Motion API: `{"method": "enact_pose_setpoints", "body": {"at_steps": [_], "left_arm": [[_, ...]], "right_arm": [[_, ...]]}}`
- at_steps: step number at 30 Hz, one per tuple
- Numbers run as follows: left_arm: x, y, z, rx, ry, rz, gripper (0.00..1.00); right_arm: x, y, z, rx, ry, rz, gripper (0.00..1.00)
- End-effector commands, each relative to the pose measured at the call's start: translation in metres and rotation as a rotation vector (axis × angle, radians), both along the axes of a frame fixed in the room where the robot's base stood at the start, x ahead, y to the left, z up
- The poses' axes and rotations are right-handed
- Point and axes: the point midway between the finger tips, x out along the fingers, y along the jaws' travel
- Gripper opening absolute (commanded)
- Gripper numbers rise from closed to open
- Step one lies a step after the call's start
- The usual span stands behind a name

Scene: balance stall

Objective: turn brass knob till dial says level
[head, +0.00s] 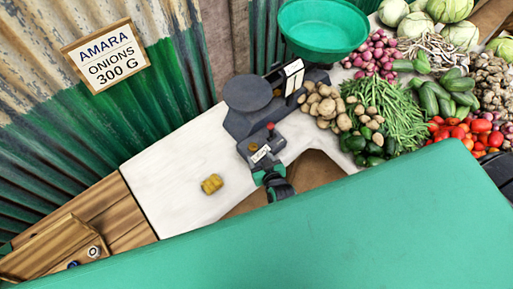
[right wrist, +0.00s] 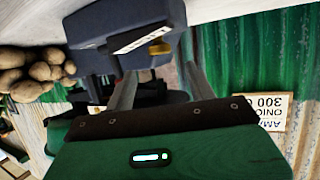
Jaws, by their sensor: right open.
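The dark blue balance (head: 256,122) stands on the white counter, with a dark round plate (head: 247,93) and a green pan (head: 322,28). The brass knob (head: 253,147) is on its near end, beside a white label; it also shows in the right wrist view (right wrist: 160,48). A white panel (head: 292,68), perhaps the dial, is too small to read. My right gripper (head: 266,172) is close in front of the knob. Its jaws (right wrist: 157,88) are open and empty, with the knob beyond the fingertips, nearer the right finger in that view. My left gripper is out of view.
A small brass-coloured piece (head: 212,184) lies on the counter (head: 165,175). Potatoes (head: 325,103), green beans (head: 385,112) and other vegetables crowd the right of the balance. A wooden box (head: 60,250) is at lower left. A sign (head: 105,54) hangs on the corrugated wall.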

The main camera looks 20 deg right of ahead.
Motion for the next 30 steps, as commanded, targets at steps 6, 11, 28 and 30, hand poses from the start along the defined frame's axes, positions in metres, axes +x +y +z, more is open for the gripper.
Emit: {"method": "enact_pose_setpoints", "body": {"at_steps": [6,11,28,30], "left_arm": [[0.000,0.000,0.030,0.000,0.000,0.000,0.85],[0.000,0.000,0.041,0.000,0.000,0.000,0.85],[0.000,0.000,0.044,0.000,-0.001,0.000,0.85],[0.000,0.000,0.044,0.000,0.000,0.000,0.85]], "right_arm": [[-0.036,-0.001,0.019,-0.001,0.003,0.001,0.55],[-0.054,-0.002,0.025,-0.002,0.002,0.002,0.55],[-0.064,-0.002,0.026,0.000,0.000,0.000,0.55],[-0.064,-0.002,0.026,0.000,0.000,0.000,0.55]]}}
